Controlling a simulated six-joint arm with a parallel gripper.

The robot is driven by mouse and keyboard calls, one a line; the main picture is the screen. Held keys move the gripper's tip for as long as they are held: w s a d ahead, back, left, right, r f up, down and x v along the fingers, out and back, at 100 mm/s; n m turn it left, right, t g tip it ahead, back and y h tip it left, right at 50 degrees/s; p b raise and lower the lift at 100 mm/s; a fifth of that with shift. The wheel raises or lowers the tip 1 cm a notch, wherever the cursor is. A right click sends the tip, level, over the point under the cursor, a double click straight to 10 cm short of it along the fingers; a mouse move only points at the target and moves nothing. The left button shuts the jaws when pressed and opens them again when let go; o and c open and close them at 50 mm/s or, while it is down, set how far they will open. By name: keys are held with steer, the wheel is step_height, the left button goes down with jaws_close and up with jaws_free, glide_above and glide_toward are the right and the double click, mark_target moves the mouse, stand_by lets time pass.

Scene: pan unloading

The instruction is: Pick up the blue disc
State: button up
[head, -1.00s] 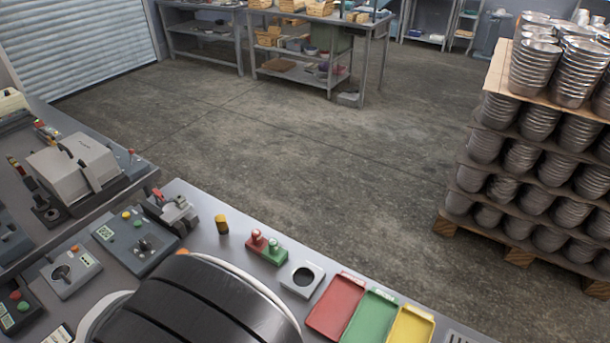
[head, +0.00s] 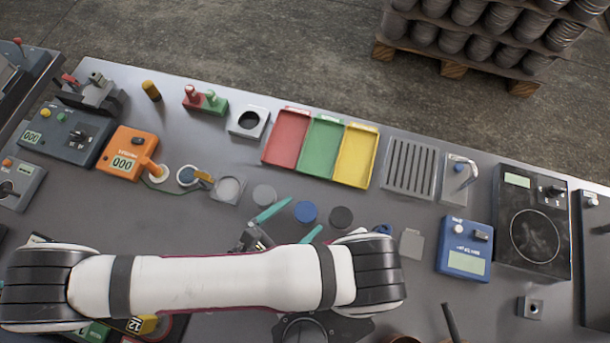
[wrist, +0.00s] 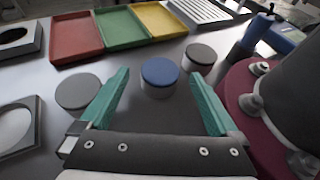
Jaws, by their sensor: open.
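The blue disc (head: 306,211) lies on the grey bench between a light grey disc (head: 264,194) and a dark grey disc (head: 341,217). In the wrist view the blue disc (wrist: 160,74) shows as a short cylinder with a blue top and pale side. My gripper (head: 292,222) has teal fingers spread wide. In the wrist view my gripper (wrist: 160,88) is open and empty, with the blue disc ahead between the fingertips. The light grey disc (wrist: 78,92) is just outside the left finger, and the dark grey disc (wrist: 201,55) is beyond the right finger.
Red (head: 287,138), green (head: 320,147) and yellow (head: 356,156) trays lie behind the discs. A square holder (head: 229,188) is left of them. A blue meter (head: 464,247) and a hotplate (head: 533,225) stand to the right. My white arm link covers the front bench.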

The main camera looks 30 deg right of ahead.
steer(key=shift+x, duration=0.75)
jaws_close()
steer(key=shift+r, duration=0.1)
